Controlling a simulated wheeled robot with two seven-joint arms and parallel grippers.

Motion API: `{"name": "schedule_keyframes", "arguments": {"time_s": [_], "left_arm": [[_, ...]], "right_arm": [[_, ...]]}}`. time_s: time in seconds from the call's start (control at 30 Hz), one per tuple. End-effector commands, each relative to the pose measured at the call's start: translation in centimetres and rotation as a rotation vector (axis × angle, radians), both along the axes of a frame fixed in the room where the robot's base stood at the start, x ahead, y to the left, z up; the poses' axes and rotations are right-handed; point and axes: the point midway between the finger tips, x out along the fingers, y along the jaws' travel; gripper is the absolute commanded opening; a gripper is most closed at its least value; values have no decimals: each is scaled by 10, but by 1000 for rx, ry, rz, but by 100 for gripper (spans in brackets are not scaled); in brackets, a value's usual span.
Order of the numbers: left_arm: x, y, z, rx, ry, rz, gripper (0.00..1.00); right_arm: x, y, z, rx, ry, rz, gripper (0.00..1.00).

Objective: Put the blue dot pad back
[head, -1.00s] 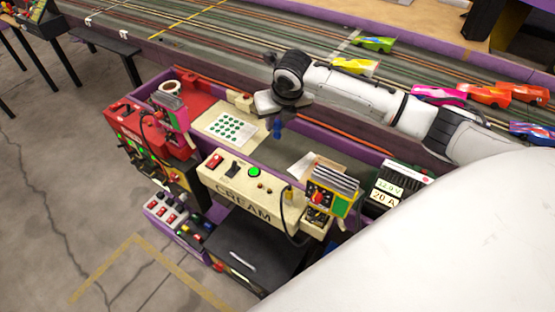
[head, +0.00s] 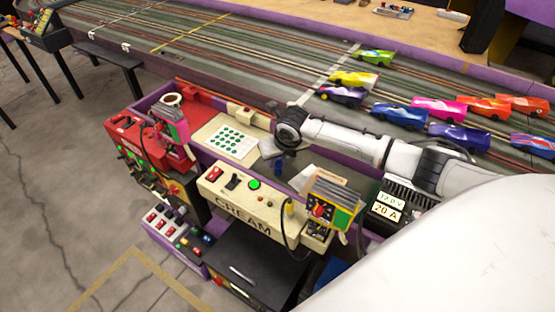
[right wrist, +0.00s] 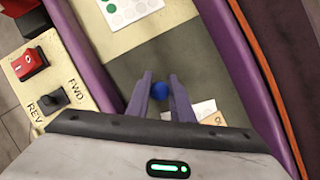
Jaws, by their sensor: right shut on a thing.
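My right gripper (head: 275,148) hangs over the grey tray strip of the bench and points down. In the right wrist view, its two fingers (right wrist: 160,95) are closed about a small round blue thing (right wrist: 159,90), probably the blue dot pad. The same blue thing (head: 278,165) shows below the gripper in the head view, close above or touching the strip; I cannot tell which. A sheet of green dots (head: 232,140) lies left of the gripper. A whitish card (right wrist: 202,111) lies just right of the fingers in the right wrist view. My left gripper is out of view.
The cream control box (head: 240,203) stands in front of the strip, with a card holder (head: 332,198) at its right. A red box (head: 150,138) stands at the left. The slot track with several cars lies behind.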

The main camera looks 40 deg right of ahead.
Motion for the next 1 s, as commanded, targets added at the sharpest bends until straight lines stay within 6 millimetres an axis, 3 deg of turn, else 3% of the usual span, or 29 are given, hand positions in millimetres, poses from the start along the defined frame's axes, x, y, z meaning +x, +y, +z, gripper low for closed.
{"name": "schedule_keyframes", "arguments": {"time_s": [0.07,0.1,0.2,0.57,1.0], "left_arm": [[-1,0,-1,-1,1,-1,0],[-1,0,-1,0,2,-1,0],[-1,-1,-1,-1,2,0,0],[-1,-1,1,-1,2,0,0],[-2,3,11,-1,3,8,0]], "right_arm": [[0,0,-1,0,0,0,0],[0,0,-1,0,0,0,26],[0,0,0,0,0,-1,39],[-1,1,5,0,-2,0,39],[-34,8,82,-1,-4,1,39]]}}
